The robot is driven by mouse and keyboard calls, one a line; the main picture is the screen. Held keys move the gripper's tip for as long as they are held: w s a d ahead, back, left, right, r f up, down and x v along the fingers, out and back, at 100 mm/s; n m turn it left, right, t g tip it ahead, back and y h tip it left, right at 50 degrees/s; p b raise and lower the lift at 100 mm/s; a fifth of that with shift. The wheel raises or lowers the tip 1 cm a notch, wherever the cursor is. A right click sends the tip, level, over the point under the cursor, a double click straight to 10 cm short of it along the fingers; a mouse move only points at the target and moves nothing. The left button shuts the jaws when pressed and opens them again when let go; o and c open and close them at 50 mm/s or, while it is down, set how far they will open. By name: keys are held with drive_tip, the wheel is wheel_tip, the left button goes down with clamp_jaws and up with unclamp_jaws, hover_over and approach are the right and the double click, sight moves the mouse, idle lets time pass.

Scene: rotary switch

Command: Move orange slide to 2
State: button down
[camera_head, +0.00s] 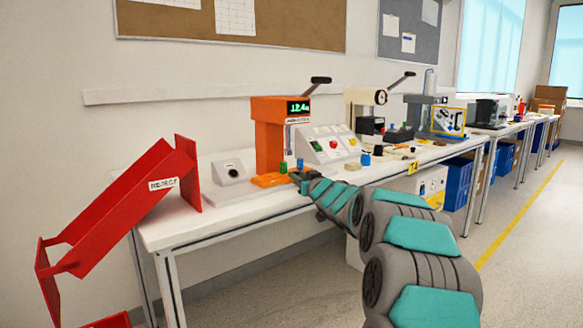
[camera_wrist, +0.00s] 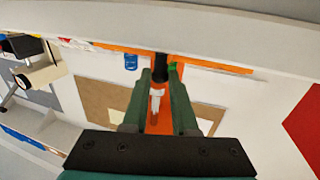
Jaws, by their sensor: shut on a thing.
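The orange press (camera_head: 268,135) stands on the white bench, with an orange base piece (camera_head: 268,180) at its foot, likely the orange slide. In the wrist view an orange strip (camera_wrist: 215,62) lies beyond my fingertips. My gripper (camera_head: 299,178) is low at the front of the press. In the wrist view my gripper (camera_wrist: 160,74) has its two green fingers on either side of a small dark upright piece (camera_wrist: 160,67), closed on it. Whether that piece belongs to the slide is unclear. No position numbers are readable.
A grey box with a black knob (camera_head: 231,171) is left of the press; a sloped button panel (camera_head: 330,144) is right. A red tilted rack (camera_head: 125,215) stands at the bench's left end.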

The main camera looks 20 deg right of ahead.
drive_tip(key=shift+w+d+r+p, duration=0.1)
drive_tip(key=shift+w+d+p, duration=0.05)
drive_tip(key=shift+d, duration=0.25)
drive_tip(key=shift+w+d+r+p, duration=0.1)
drive_tip(key=shift+d+p, duration=0.05)
drive_tip(key=shift+d, duration=0.2)
drive_tip(key=shift+f, duration=0.1)
drive_tip(key=c, duration=0.7)
unclamp_jaws()
drive_tip(key=shift+s, duration=0.1)
drive_tip(key=s, duration=0.5)
drive_tip(key=s+b, duration=0.1)
drive_tip(key=s, duration=0.1)
drive_tip(key=shift+s+d, duration=0.25)
drive_tip(key=shift+s, duration=0.05)
drive_tip(key=shift+f, duration=0.1)
